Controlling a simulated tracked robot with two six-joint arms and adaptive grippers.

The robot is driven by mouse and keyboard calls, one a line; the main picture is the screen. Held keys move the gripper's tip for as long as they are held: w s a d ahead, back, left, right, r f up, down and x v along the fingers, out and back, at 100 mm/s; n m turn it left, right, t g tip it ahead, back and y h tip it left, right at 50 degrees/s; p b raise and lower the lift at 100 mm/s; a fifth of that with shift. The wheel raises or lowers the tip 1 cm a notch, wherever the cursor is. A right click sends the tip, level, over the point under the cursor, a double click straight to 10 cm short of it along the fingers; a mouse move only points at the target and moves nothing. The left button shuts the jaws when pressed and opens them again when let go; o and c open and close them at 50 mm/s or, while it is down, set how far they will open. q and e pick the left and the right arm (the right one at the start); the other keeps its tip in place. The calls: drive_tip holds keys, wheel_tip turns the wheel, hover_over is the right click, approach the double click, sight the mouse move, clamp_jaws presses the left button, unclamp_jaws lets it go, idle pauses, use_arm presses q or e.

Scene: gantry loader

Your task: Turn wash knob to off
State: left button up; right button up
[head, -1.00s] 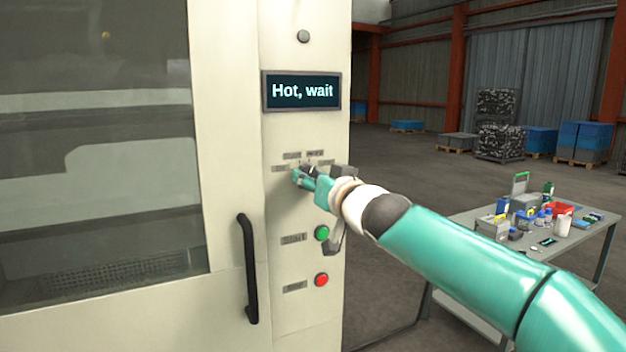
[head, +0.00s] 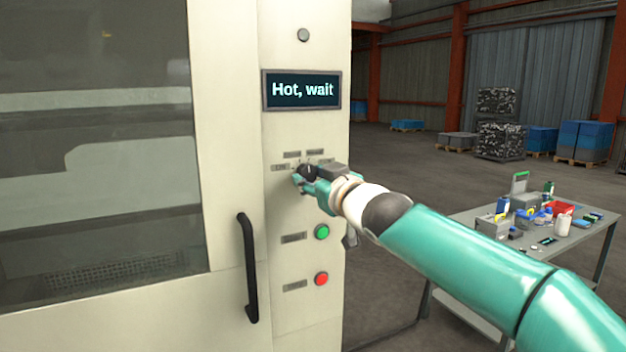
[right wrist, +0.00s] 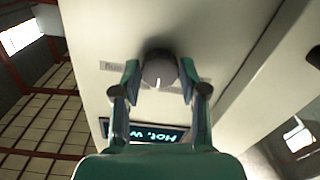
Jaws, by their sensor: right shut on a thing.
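The wash knob (head: 308,173) is a dark round dial on the cream machine's control panel, with small label plates around it. In the right wrist view the knob (right wrist: 159,70) shows grey with a white pointer mark. My right gripper (head: 304,177) is at the panel with its fingers on either side of the knob, shut on it. In the right wrist view the gripper's two teal fingers (right wrist: 160,78) flank the knob. The label texts are too small to read in the head view. My left gripper is not in view.
A display (head: 302,90) above the knob reads "Hot, wait". A green button (head: 322,232) and a red button (head: 321,279) sit below. A black door handle (head: 248,268) stands out at the left. A cluttered table (head: 575,238) stands at the right.

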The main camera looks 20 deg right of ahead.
drive_tip(key=n, duration=0.3)
drive_tip(key=shift+n, duration=0.4)
drive_tip(key=n, duration=0.3)
drive_tip(key=shift+n, duration=0.3)
drive_tip(key=n, duration=0.4)
drive_tip(key=shift+w+f+n, duration=0.1)
drive_tip(key=shift+f+n, duration=0.05)
drive_tip(key=shift+n, duration=0.65)
drive_tip(key=o, duration=1.1)
drive_tip(key=shift+a, duration=0.1)
drive_tip(key=shift+o, duration=0.2)
drive_tip(key=shift+r+p, duration=0.2)
drive_tip(key=shift+p, duration=0.1)
